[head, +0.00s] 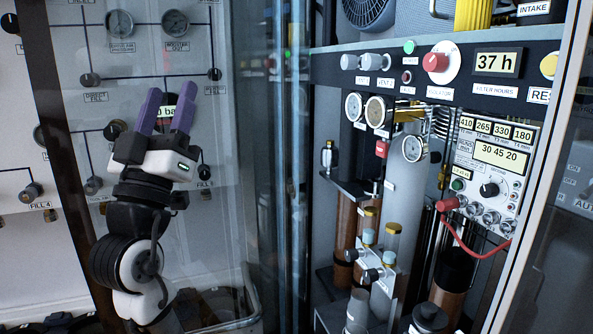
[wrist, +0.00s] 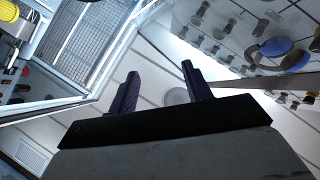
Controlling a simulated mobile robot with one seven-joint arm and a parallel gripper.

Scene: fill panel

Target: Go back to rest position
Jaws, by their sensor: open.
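My gripper (head: 167,112) is raised at the left in the head view, its two purple fingers pointing up and spread apart with nothing between them. It is in front of the grey fill panel (head: 130,55) and hides part of a small display there. In the wrist view my gripper (wrist: 160,88) also shows open and empty, with its dark fingers against pale panelling. From the head view I cannot tell how far the fingers are from the panel.
At the right stands an open cabinet with a red knob (head: 436,62), gauges (head: 378,111), cylinders and a looping red cable (head: 470,245). A glass pane (head: 262,150) lies between it and my arm. In the wrist view, a grille (wrist: 85,40) is at upper left.

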